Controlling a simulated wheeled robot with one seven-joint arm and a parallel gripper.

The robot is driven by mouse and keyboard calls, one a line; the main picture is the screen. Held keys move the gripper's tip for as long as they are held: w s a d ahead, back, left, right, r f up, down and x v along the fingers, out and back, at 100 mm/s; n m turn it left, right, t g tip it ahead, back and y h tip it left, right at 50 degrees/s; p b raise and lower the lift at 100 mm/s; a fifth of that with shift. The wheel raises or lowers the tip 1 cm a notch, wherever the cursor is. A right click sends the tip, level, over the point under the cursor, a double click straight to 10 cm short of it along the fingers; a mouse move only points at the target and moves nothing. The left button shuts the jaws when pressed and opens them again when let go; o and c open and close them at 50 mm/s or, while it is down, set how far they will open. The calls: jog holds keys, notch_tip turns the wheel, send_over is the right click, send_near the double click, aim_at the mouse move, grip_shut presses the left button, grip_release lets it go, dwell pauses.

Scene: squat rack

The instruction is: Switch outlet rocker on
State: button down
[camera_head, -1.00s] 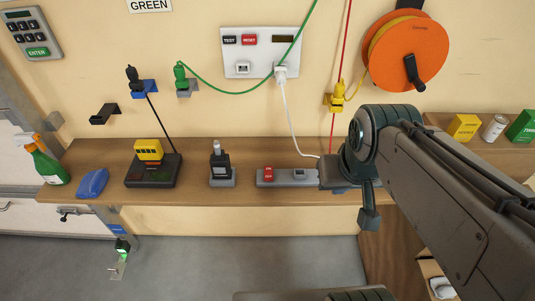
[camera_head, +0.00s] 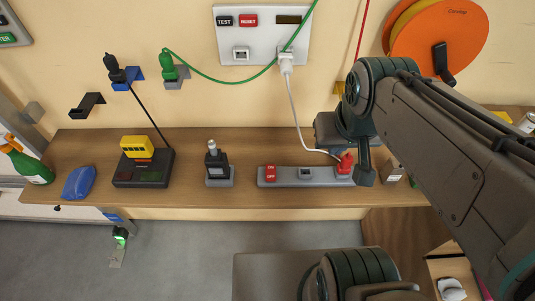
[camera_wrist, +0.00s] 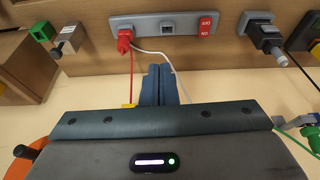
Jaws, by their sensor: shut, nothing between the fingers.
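A grey power strip (camera_head: 306,177) lies along the shelf. Its red rocker (camera_head: 270,173), marked ON and OFF, sits at the strip's left end; it also shows upside down in the wrist view (camera_wrist: 206,25). I cannot tell which side is pressed. A red plug (camera_head: 345,164) sits at the strip's right end, beside a bare middle socket (camera_head: 305,173). In the wrist view my gripper (camera_wrist: 157,72) is shut and empty, its narrow fingers together near the white cord and apart from the rocker. In the head view its fingertips are hidden by the arm.
A white cord (camera_head: 296,115) runs from the strip to the wall panel (camera_head: 231,45). A black holder device (camera_head: 217,162) stands left of the strip, with a dark stand (camera_head: 143,175) further left. An orange reel (camera_head: 450,40) hangs at upper right. Shelf space before the strip is clear.

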jog(key=w+a+f+b, duration=0.5)
jog(key=w, duration=0.1)
jog(key=g+b, duration=0.1)
jog(key=b, duration=0.2)
send_over(268, 166)
jog(key=s, duration=0.3)
jog(key=s+x, duration=0.1)
jog(key=x, duration=0.2)
jog(key=shift+w+f, duration=0.25)
jog(key=x, duration=1.4)
jog(key=shift+s, duration=0.25)
